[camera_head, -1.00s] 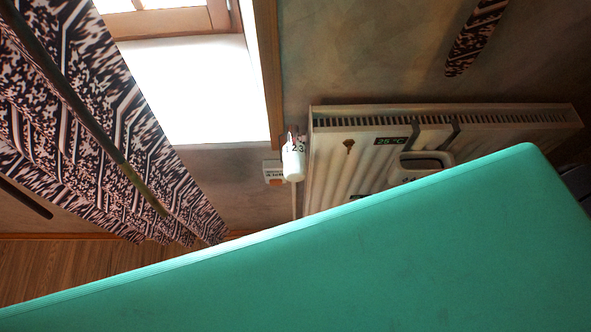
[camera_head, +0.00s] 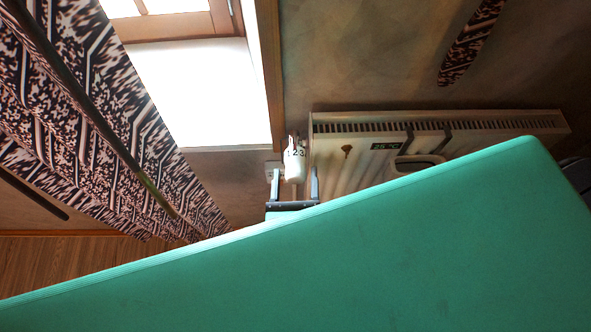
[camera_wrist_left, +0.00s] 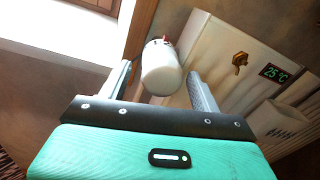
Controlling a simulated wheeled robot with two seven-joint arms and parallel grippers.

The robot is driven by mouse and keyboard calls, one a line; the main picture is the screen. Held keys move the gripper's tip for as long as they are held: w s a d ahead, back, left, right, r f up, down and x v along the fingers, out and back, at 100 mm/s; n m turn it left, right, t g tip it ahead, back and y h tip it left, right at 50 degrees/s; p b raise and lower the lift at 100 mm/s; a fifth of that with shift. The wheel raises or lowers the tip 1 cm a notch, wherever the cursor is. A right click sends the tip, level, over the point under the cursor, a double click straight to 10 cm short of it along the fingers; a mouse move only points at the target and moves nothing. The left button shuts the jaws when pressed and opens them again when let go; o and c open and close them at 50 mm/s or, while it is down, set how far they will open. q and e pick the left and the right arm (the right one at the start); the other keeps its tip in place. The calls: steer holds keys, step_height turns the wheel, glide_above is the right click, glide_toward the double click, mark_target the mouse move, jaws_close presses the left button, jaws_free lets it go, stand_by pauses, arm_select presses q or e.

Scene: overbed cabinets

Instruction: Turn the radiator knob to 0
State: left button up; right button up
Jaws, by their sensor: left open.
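The white radiator knob (camera_head: 294,166) with black numbers sits at the left end of the radiator (camera_head: 345,165). The digits 2 and 3 face the head camera, with a red mark near its top end. My left gripper (camera_head: 295,170) is open, one finger on each side of the knob. In the left wrist view, the knob (camera_wrist_left: 162,70) stands between the two open fingers (camera_wrist_left: 160,75), with visible gaps on both sides. My right gripper is not in view.
A small display reading 25 °C (camera_head: 386,146) and a white holder (camera_head: 418,163) are on the radiator's front. A bright window (camera_head: 195,90) and patterned curtain (camera_head: 90,120) are at left. A teal part of mine covers the lower head view.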

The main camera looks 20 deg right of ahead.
arm_select(q)
steer(key=shift+w+d, duration=0.15)
steer(key=shift+w, duration=0.25)
